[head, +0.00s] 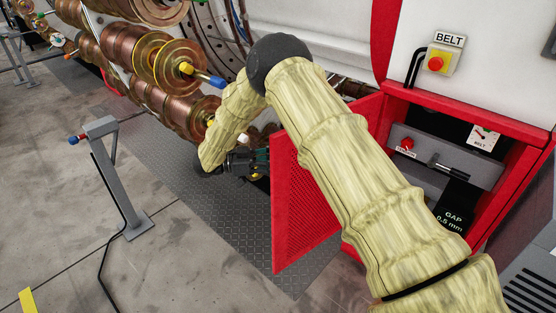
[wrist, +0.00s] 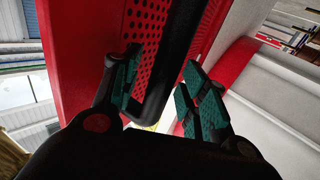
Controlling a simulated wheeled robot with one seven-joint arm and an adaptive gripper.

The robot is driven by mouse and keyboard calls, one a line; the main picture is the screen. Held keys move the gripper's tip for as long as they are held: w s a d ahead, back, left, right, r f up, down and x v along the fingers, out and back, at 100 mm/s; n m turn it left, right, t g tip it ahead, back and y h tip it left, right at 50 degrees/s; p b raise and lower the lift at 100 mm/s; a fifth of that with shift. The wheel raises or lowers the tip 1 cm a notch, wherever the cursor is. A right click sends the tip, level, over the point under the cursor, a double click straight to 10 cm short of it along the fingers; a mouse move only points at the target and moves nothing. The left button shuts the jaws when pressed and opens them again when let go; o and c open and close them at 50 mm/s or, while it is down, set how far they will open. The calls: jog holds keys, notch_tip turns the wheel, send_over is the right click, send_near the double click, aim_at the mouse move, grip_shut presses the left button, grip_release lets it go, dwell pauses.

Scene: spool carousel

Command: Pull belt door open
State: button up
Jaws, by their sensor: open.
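The belt door (head: 297,205) is a red panel with perforated mesh, standing swung out from the red-framed belt compartment (head: 522,128). In the wrist view, the door (wrist: 78,45) fills the upper left, with a black bar handle (wrist: 178,70) on its mesh side. My gripper (head: 252,163) is at the door's far left edge in the head view, partly hidden behind the door and arm. In the wrist view, my gripper (wrist: 163,88) is open, with its green-padded fingers on either side of the handle. Whether a finger touches the handle cannot be told.
Inside the compartment are a grey block, a dial (head: 483,136) and a gap display (head: 452,220). A yellow box with a red button (head: 437,63) is above. Copper spools (head: 160,65) are at upper left. A grey post (head: 120,180) stands on open floor.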

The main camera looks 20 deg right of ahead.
jog(key=v, duration=1.2)
dwell(0.5)
